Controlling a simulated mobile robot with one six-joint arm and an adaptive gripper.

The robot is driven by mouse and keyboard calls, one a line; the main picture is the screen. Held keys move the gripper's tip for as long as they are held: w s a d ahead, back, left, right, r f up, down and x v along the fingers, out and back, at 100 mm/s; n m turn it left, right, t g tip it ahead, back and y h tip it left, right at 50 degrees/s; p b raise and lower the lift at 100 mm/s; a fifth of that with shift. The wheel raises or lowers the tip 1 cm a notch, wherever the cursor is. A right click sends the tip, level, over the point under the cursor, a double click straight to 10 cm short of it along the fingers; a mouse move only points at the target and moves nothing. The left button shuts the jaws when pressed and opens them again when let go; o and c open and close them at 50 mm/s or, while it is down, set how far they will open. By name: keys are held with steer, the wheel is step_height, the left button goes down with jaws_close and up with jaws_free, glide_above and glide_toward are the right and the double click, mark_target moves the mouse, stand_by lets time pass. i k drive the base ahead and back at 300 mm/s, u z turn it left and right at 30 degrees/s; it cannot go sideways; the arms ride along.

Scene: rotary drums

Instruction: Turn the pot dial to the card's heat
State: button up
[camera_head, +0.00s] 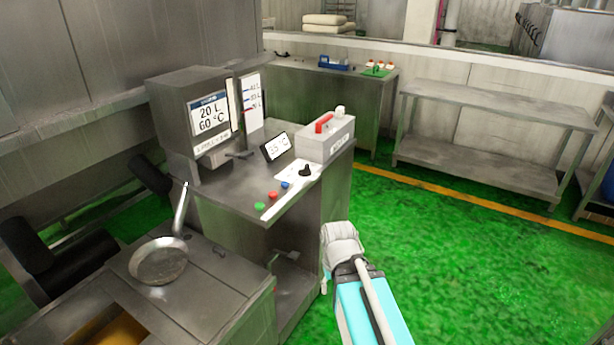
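The black dial (305,171) sits on a white plate with markings on the steel console top. Its pointer direction is too small to read. The card (208,115) on the upright panel at the console's left reads 20 L and 60 °C. A small tilted display (276,146) behind the dial shows a number in the thirties in °C; its last digit is unclear. My gripper (340,238) is at the end of my cyan and white arm, low in front of the console and apart from the dial. Its fingers cannot be made out.
Green, red and blue buttons (272,195) line the console's front edge. A grey box with a red handle (325,124) stands behind the dial. A pan (159,260) lies on the unit at left. Green floor is free to the right, before a steel table (495,105).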

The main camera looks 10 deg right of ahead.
mark_target(306, 171)
steer(key=z, duration=0.05)
steer(key=k, duration=0.1)
steer(key=u, duration=0.4)
steer(key=i, duration=1.15)
steer(key=z, duration=0.5)
